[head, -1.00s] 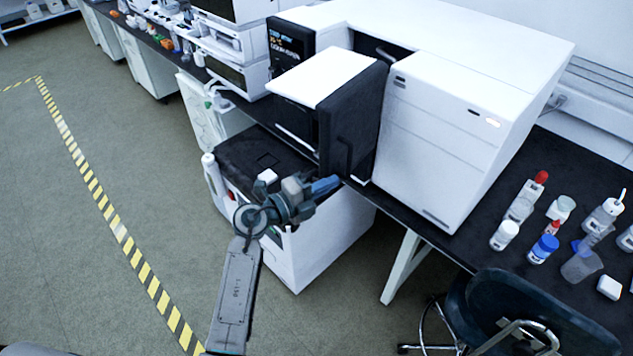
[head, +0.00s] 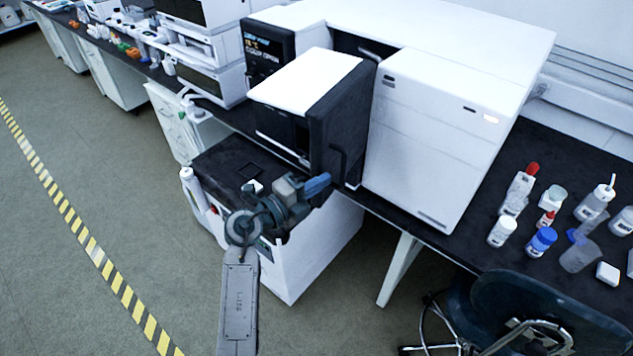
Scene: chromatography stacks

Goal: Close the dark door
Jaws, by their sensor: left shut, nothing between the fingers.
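The dark door (head: 345,115) is a black panel with a bar handle on the white-topped part that juts out from the white instrument (head: 445,130). It stands out in front of the instrument, and a dark recess (head: 352,42) shows behind it. My left gripper (head: 319,184) is shut and empty. Its blue fingertips appear just below and left of the door's handle (head: 339,162); I cannot tell whether they touch the door. My right gripper is not in view.
A white cabinet with a dark top (head: 225,160) stands below my left gripper. Several bottles, among them a blue-capped one (head: 541,241), stand on the black bench at right. A dark chair (head: 545,312) is at lower right. Open floor lies at left.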

